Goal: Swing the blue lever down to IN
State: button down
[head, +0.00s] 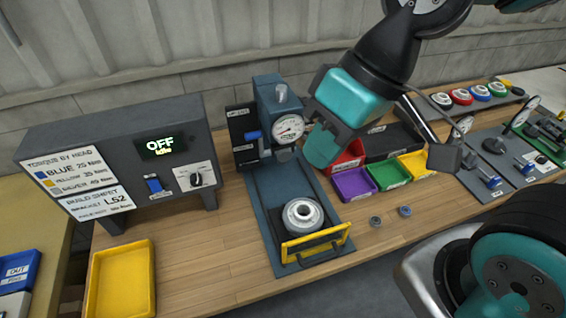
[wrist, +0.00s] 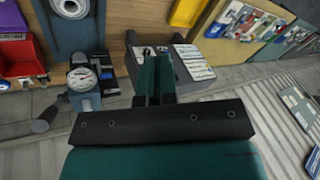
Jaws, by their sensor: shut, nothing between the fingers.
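A blue lever (head: 253,135) sits on a black plate at the left side of the blue-grey press (head: 272,100). It sticks out about midway between two small labels, too small to read. My gripper (head: 321,150) hangs in the air to the right of the press's dial gauge, apart from the lever. In the wrist view my gripper (wrist: 154,72) shows its two teal fingers together with nothing between them. The press gauge (wrist: 82,79) is left of the fingers there; the lever cannot be made out clearly in that view.
A grey console (head: 120,160) reading OFF idle stands left of the press. A round hub (head: 302,215) sits on the press base behind a yellow guard (head: 316,243). Coloured bins (head: 385,175) stand to the right. A yellow tray (head: 122,280) lies at the front left.

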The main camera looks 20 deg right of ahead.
jog(key=w+f+m+t+y+b, duration=0.1)
jog(key=w+f+m+t+b, duration=0.3)
jog(key=w+f+b, duration=0.55)
jog(key=w+f+m+t+y+b, duration=0.25)
jog(key=w+f+m+b, duration=0.35)
jog(key=f+b, duration=0.65)
jog(key=w+d+f+m+t+h+b, duration=0.25)
jog(key=w+d+f+m+b, duration=0.3)
jog(key=f, duration=0.35)
jog(key=w+d+f+m+t+h+b, duration=0.2)
jog(key=w+d+f+m+t+b, duration=0.3)
jog(key=f, duration=0.4)
jog(key=p+x, duration=0.2)
jog(key=x, duration=0.6)
jog(key=shift+w+d+f, duration=0.2)
jog(key=shift+w+f, duration=0.15)
jog(key=shift+w, duration=0.05)
jog(key=shift+m, duration=0.25)
